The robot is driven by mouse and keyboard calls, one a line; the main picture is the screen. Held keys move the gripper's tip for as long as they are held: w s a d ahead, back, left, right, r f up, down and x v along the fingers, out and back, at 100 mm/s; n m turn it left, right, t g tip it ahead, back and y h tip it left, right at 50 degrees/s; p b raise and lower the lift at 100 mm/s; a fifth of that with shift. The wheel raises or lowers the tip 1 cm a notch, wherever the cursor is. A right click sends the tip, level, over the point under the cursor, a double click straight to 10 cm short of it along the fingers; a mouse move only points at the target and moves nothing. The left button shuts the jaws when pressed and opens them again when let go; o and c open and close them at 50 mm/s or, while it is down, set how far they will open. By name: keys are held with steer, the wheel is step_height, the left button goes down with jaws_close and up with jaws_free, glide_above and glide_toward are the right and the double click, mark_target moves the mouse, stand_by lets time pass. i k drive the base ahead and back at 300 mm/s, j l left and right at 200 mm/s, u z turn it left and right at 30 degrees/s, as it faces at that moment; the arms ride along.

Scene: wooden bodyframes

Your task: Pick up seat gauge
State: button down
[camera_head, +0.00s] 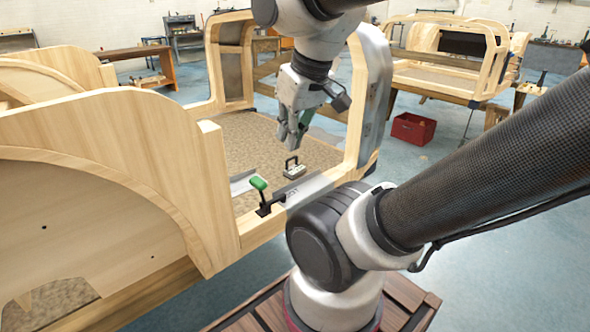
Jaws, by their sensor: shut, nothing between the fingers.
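A small light block with a dark loop handle (293,169), which looks like the seat gauge, sits upright on the brown floor panel (240,133) inside the wooden bodyframe. My gripper (289,142) hangs above it and slightly to its left, pointing down. The gripper is shut and empty, and it appears apart from the handle. How high it is above the handle is hard to tell from this one view.
A green-handled toggle clamp (259,185) and a metal plate (306,190) are on the frame's near sill. Wooden uprights (216,180) and a metal-faced post (374,90) flank the opening. A red crate (413,129) stands on the floor beyond.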

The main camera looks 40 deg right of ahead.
mark_target(291, 172)
steer(key=i+l, duration=0.1)
steer(key=l, duration=0.9)
steer(key=i+l, duration=0.1)
steer(key=l, duration=0.85)
steer(key=u, duration=0.05)
